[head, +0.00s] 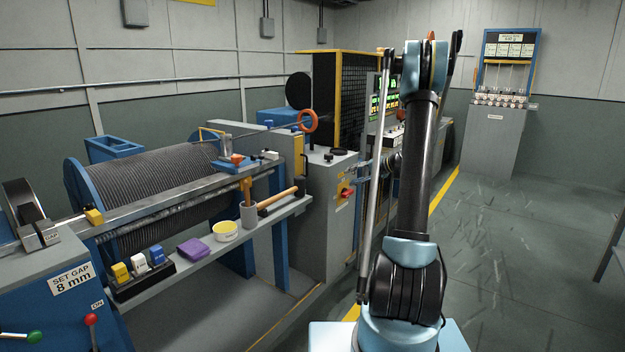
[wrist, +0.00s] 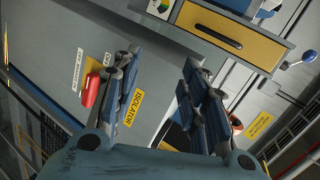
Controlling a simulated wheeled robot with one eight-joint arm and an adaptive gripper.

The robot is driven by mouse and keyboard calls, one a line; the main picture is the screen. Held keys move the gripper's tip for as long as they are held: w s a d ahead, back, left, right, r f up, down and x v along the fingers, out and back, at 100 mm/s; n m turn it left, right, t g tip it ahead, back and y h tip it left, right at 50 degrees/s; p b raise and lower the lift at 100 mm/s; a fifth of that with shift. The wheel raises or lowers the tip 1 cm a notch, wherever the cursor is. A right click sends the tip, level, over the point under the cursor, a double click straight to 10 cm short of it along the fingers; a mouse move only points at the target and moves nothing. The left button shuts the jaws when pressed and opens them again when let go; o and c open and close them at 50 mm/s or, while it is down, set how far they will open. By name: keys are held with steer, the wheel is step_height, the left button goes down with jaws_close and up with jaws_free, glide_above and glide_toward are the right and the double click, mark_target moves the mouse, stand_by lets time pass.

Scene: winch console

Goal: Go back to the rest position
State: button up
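My gripper (wrist: 158,62) shows in the wrist view with its two fingers apart and nothing between them. In the head view, part of my gripper (head: 364,169) shows left of my raised arm, in front of the console; the rest is hidden by the arm. A red isolator handle (wrist: 92,90) is left of the left finger in the wrist view, beside a yellow ISOLATOR label (wrist: 124,107). I cannot tell whether the finger touches it. In the head view the red isolator switch (head: 346,191) is on the grey cabinet (head: 330,225), left of my gripper.
A grey stand (head: 493,138) is at the back right. The floor (head: 510,250) at right is clear.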

steer(key=s+a+r+n+g+h, duration=0.1)
steer(key=s+a+r+h, duration=0.1)
steer(key=s, duration=0.8)
steer(key=s+a+r+n+g+h, duration=0.1)
steer(key=s+a+r, duration=0.1)
steer(key=s, duration=0.7)
steer(key=s+a+r+n+g+h, duration=0.1)
steer(key=s+a+r+h, duration=0.15)
steer(key=s, duration=0.75)
steer(key=s+d+f+h, duration=0.1)
steer(key=s+d+f, duration=0.1)
steer(key=s, duration=0.6)
steer(key=s+d+f+n+h, duration=0.1)
steer(key=s+f, duration=0.3)
steer(key=s, duration=0.4)
steer(key=s+d+f+g+h, duration=0.1)
steer(key=s+d+f+h, duration=0.2)
steer(key=s, duration=0.6)
steer(key=shift+d+f+n, duration=0.2)
steer(key=shift+d+n, duration=0.2)
steer(key=shift+d, duration=0.2)
steer(key=shift+h, duration=0.25)
